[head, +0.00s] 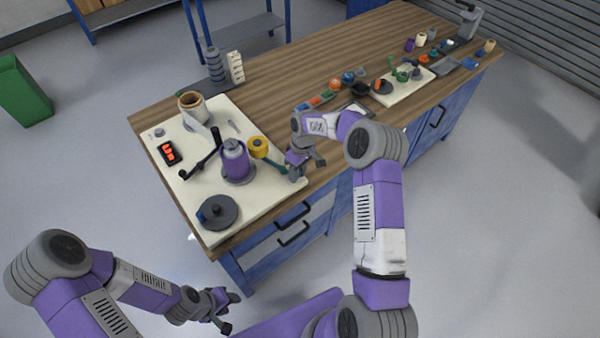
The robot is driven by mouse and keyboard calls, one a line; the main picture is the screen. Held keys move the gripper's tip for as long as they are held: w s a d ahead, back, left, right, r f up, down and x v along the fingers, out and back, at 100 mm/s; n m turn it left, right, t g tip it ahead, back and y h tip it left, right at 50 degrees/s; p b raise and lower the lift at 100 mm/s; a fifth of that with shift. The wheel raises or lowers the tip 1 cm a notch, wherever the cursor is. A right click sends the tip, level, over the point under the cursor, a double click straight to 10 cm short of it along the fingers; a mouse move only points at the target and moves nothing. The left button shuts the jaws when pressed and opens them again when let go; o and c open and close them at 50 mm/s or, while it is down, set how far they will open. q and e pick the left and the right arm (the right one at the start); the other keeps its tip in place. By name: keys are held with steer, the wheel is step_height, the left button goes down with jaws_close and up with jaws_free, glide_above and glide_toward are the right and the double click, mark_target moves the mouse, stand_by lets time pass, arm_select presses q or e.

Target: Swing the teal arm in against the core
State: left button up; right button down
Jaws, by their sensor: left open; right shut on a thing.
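The teal arm (275,164) is a short bar on the white board, with a yellow roller (258,147) at its left end. The core appears to be the purple upright cylinder (235,162) with a grey top, standing on a dark round base. The yellow roller shows close beside the core's right side; I cannot tell whether they touch. My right gripper (296,172) is at the right end of the teal arm and shut on it, partly hiding that end. My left gripper (221,309) is open and empty, low in front of the bench, away from the board.
The white board (180,200) also carries a tape-like roll (192,106), a black crank-like arm (203,157), a red-lit display (169,152) and a dark grey disc (217,212). Small parts and a second white board (410,95) lie farther right on the wooden bench (290,70).

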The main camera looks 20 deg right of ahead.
steer(key=c, duration=0.8)
jaws_free()
steer(key=shift+c, duration=0.2)
step_height(320, 180, up, 8)
steer(key=d, duration=0.1)
steer(key=shift+w+d+f, duration=0.2)
steer(key=shift+w+f, duration=0.05)
steer(key=shift+w, duration=0.1)
